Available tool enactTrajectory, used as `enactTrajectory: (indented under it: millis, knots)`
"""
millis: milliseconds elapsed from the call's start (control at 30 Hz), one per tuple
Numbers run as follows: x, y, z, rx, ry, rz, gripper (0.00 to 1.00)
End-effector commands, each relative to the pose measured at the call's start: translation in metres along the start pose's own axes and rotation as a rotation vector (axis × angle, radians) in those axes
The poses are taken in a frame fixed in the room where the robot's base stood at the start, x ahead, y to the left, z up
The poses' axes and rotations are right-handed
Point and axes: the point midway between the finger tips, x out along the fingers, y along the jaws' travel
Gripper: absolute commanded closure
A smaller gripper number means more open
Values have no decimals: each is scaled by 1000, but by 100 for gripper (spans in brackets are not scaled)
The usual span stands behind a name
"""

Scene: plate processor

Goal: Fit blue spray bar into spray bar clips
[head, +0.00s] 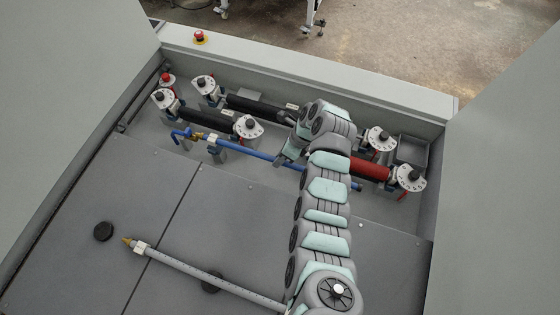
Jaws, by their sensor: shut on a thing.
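The blue spray bar (245,152) runs slantwise across the processor bay, from its hooked end at the upper left to beyond my arm at the right. It has a brass fitting and a white collar near the hooked end. My gripper (284,161) reaches down to its middle and is shut on it. A blue-grey upright (217,155), perhaps a spray bar clip, stands under the bar near the white collar. I cannot tell whether the bar is seated in it. My arm hides part of the bar, and any clip there is hidden.
Black rollers (208,122) and a red roller (370,168) with dial-topped end blocks lie behind the bar. A grey spray bar (190,267) with a brass tip lies on the front panels. High side walls flank the bay. A red emergency button (199,37) is on the back ledge.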

Motion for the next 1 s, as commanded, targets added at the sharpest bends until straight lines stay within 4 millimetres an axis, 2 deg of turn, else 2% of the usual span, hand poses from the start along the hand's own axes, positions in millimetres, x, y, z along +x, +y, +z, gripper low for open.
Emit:
enactTrajectory:
  millis: [300,767,800,1000]
  knots:
    - [26,-4,-11,2,1,5,100]
    - [32,-7,-13,1,0,1,100]
    - [31,-7,-13,1,0,0,78]
    - [31,-6,-13,1,0,1,62]
